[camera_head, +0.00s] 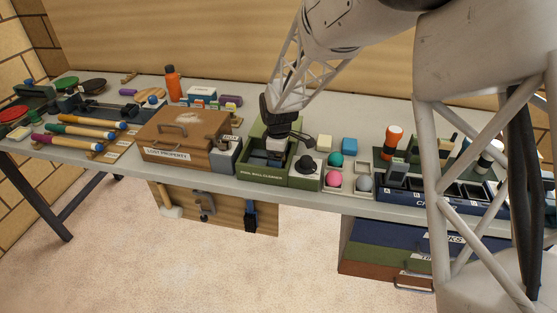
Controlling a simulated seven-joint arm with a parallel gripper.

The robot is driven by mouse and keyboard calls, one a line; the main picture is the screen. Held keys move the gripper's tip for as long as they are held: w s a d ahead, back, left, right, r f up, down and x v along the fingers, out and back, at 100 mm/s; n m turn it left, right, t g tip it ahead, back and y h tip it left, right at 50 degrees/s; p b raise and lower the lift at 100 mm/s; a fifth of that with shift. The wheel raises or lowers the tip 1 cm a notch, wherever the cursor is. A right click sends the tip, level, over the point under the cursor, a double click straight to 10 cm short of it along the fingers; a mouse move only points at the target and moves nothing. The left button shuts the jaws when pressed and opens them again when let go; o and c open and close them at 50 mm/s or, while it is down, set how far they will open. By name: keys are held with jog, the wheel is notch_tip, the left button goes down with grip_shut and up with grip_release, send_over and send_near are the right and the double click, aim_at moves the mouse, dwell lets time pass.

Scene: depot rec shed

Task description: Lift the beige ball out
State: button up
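My gripper (277,153) points down into the left compartment of a green open box (262,174) at the middle of the table. Its fingertips are small and partly hidden, so I cannot tell whether they are open or shut, or on anything. I see no beige ball; the inside of this compartment is mostly covered by my gripper. The box's right part carries a black knob-like piece (305,165).
A brown case (180,135) marked "LOST PROPERTY" and a grey box (224,158) stand close on the left. An orange-capped bottle (393,138) and a dark blue crate (425,202) are further right.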

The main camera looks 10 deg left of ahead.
jog(key=c, duration=1.1)
jog(key=shift+r, duration=0.1)
jog(key=shift+r, duration=4.95)
